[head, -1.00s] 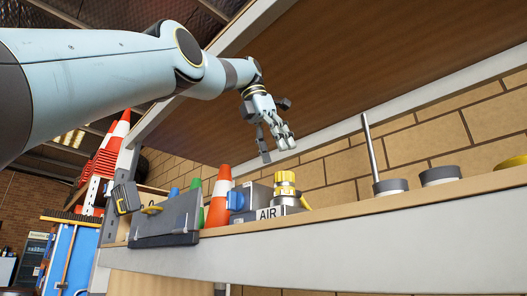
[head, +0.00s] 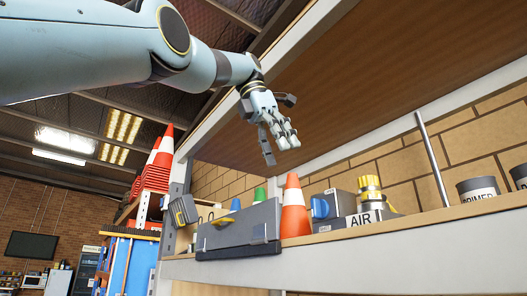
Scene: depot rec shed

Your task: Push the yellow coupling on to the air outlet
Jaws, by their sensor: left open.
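The yellow coupling (head: 370,188) stands upright on the shelf, at the grey block with the AIR label (head: 364,219). A silver part shows around its lower end. I cannot tell how far it is seated on the air outlet, which is mostly hidden. My left gripper (head: 282,150) is open and empty, up and to the left of the coupling and apart from it, with its fingers pointing down. My right gripper is not in view.
An orange cone (head: 295,208), a blue part (head: 320,208) and a grey panel (head: 240,229) stand left of the block. A thin metal rod (head: 432,160) and a PRIMER tin (head: 479,189) stand to the right. A wooden board (head: 370,75) slopes overhead.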

